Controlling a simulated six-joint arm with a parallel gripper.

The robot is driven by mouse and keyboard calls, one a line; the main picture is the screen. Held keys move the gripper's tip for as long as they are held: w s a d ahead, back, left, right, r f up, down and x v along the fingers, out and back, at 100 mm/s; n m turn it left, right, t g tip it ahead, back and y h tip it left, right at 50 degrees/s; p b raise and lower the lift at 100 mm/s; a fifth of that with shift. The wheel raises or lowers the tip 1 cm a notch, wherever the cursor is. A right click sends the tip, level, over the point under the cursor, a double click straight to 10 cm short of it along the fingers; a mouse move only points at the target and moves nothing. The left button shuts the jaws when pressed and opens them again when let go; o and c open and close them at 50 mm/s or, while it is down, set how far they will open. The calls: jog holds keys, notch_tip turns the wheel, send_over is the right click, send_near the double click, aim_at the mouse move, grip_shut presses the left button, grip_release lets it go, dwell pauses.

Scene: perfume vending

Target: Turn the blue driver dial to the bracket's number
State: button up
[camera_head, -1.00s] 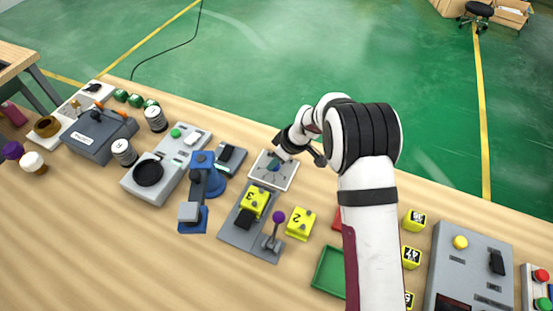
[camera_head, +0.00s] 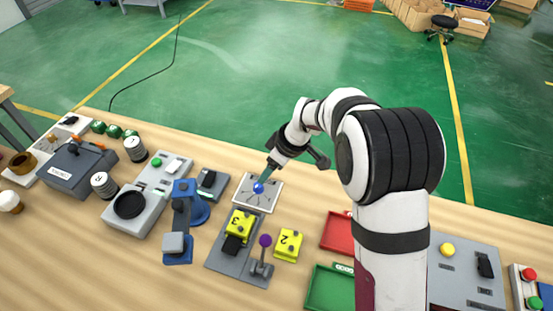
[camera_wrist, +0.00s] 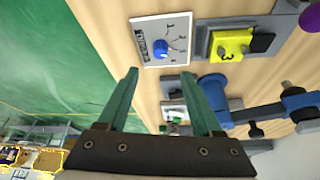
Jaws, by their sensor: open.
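The blue driver dial (camera_head: 258,188) is a round knob on a white plate (camera_head: 270,204) with numbers and radiating lines. It also shows in the wrist view (camera_wrist: 160,50), with the plate's marks 1 and 2 readable; which number it points to is unclear. My gripper (camera_head: 269,169) is open, with its green fingers just behind the dial in the head view. In the wrist view my gripper (camera_wrist: 160,75) has the dial just beyond and between its fingertips, apparently not gripped. A yellow block marked 3 (camera_head: 240,221) sits in a grey fixture (camera_head: 216,259); it also shows in the wrist view (camera_wrist: 230,43).
A yellow block marked 2 (camera_head: 288,244) and a purple-topped lever (camera_head: 265,240) stand beside the fixture. A blue stand (camera_head: 178,222) is to the left. Red (camera_head: 337,233) and green (camera_head: 325,288) trays lie near my arm. Bare wood lies at the front left.

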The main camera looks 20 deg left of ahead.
jog(key=v, duration=0.6)
jog(key=s+d+r+m+h, duration=0.1)
jog(key=s+d+r+m, duration=0.65)
jog(key=s+d, duration=0.3)
jog(key=s+d+f+m, duration=0.1)
jog(key=s+d+m, duration=0.4)
jog(key=s, duration=0.4)
jog(key=s+d+f+m+g+h, duration=0.1)
jog(key=s+d+m, duration=0.4)
jog(key=s+m, duration=0.3)
jog(key=shift+s+d+h, duration=0.3)
jog(key=shift+s+d, duration=0.05)
jog(key=shift+s, duration=0.05)
